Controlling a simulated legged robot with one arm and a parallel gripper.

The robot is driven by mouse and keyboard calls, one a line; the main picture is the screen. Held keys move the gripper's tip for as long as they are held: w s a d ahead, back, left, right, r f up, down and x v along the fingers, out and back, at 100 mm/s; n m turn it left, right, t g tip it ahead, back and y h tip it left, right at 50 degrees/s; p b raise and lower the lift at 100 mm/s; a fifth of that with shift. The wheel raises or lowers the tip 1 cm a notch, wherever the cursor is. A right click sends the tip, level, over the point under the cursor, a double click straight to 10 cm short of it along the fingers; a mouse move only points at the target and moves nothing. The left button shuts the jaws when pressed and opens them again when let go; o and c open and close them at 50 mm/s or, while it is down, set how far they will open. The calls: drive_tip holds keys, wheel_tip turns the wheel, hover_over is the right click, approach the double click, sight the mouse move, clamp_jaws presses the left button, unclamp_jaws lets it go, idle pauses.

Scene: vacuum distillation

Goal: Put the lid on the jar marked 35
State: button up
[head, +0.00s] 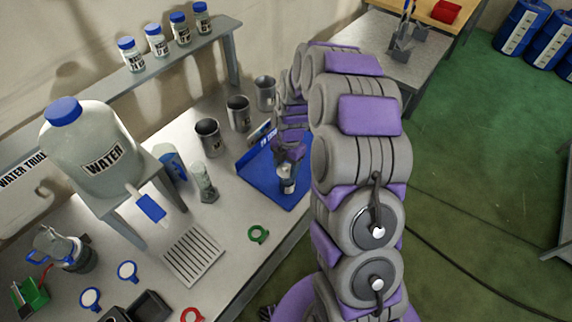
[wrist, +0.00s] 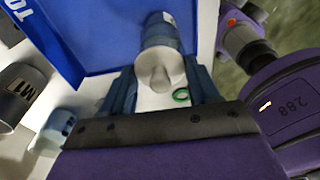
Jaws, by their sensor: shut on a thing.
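My gripper (head: 289,166) is low over the blue tray (head: 252,172), above a small jar (head: 287,186) with a pale label. In the wrist view, my gripper (wrist: 162,78) has a finger on each side of a pale round lid (wrist: 158,66) with a short knob facing the camera. The lid lines up with the blue-banded jar body (wrist: 160,32) behind it; whether it is fully seated cannot be told. The number on this jar is not readable. The tray (wrist: 92,62) also shows in the wrist view.
Metal cups (head: 208,138) stand left of the tray, one marked M1 (wrist: 22,92) in the wrist view. A glass cylinder (head: 203,184), a water jug (head: 90,150) and a slotted plate (head: 193,256) are further left. Blue-capped jars (head: 156,41) line the shelf. A green ring (head: 258,234) lies in front.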

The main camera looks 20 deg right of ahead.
drive_tip(key=shift+a, duration=1)
drive_tip(key=shift+d, duration=0.85)
idle(1.1)
drive_tip(key=shift+a, duration=0.1)
drive_tip(key=shift+a+f, duration=0.15)
drive_tip(key=shift+a, duration=0.2)
drive_tip(key=shift+d+f, duration=0.15)
drive_tip(key=shift+d, duration=0.7)
drive_tip(key=shift+a, duration=0.35)
